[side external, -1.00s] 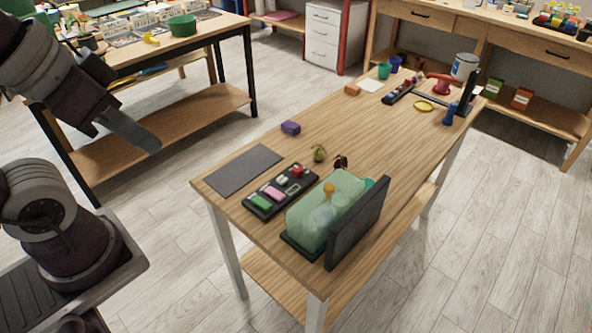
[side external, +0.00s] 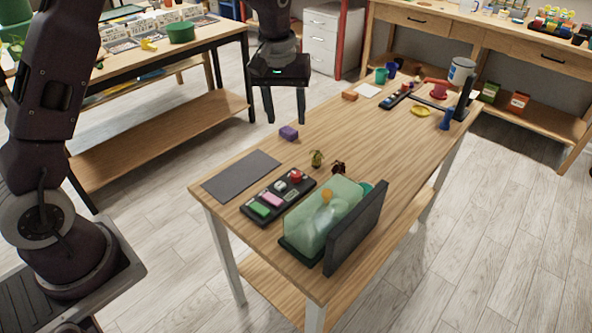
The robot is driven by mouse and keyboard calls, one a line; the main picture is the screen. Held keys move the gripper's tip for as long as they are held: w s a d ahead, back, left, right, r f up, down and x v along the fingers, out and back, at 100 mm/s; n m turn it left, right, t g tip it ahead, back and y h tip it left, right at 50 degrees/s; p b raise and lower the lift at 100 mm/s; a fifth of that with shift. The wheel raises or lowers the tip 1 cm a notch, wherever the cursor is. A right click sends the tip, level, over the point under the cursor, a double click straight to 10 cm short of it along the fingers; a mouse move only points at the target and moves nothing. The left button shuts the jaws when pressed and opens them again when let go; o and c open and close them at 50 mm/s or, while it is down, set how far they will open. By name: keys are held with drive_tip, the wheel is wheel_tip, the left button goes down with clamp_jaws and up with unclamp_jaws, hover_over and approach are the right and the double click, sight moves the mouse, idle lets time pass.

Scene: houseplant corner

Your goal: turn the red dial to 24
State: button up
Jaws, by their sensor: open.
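A small red knob, which looks like the red dial (side external: 296,177), sits at the far end of a black panel (side external: 262,219) on the near part of the table. The panel also bears a green block, a pink block and grey parts. Any numbers or pointer on the dial are too small to read. My gripper (side external: 285,117) hangs fingers down beyond the table's left edge in the picture, well apart from the dial. Its two fingers are spread, with nothing between them.
A green translucent case (side external: 320,222) and an upright dark board (side external: 356,228) stand right of the panel. A dark mat (side external: 241,176) lies left of it. The table's middle is mostly clear.

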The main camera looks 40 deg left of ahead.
drive_tip(key=n+g, duration=0.1)
drive_tip(key=n, duration=0.1)
hover_over(296, 174)
wheel_tip(296, 174, down, 13)
drive_tip(key=shift+f, duration=0.2)
wheel_tip(296, 174, down, 8)
drive_tip(key=shift+r, duration=0.1)
clamp_jaws()
